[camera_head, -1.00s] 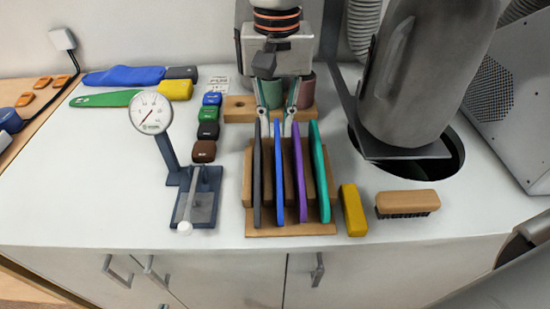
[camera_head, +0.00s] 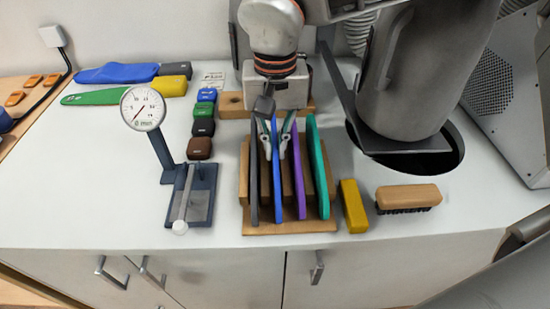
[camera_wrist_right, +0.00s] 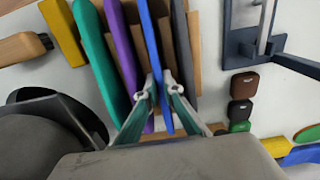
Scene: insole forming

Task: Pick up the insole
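Several insoles stand on edge in a wooden rack (camera_head: 290,228): a dark grey one (camera_head: 253,185), a blue one (camera_head: 277,195), a purple one (camera_head: 299,185) and a teal one (camera_head: 318,165). My right gripper (camera_head: 275,153) is over the rack, one fingertip on each side of the blue insole's upper part. In the right wrist view the blue insole (camera_wrist_right: 151,35) passes between the fingertips (camera_wrist_right: 159,80), which look closed against it. The blue insole still stands in its slot, level with its neighbours. My left gripper is not in view.
A dial gauge (camera_head: 143,109) stands left of the rack, with several coloured blocks (camera_head: 203,127) between. A yellow block (camera_head: 353,206) and a wooden brush (camera_head: 408,196) lie right. A grey cylinder (camera_head: 418,70) stands behind right. The counter's left front is clear.

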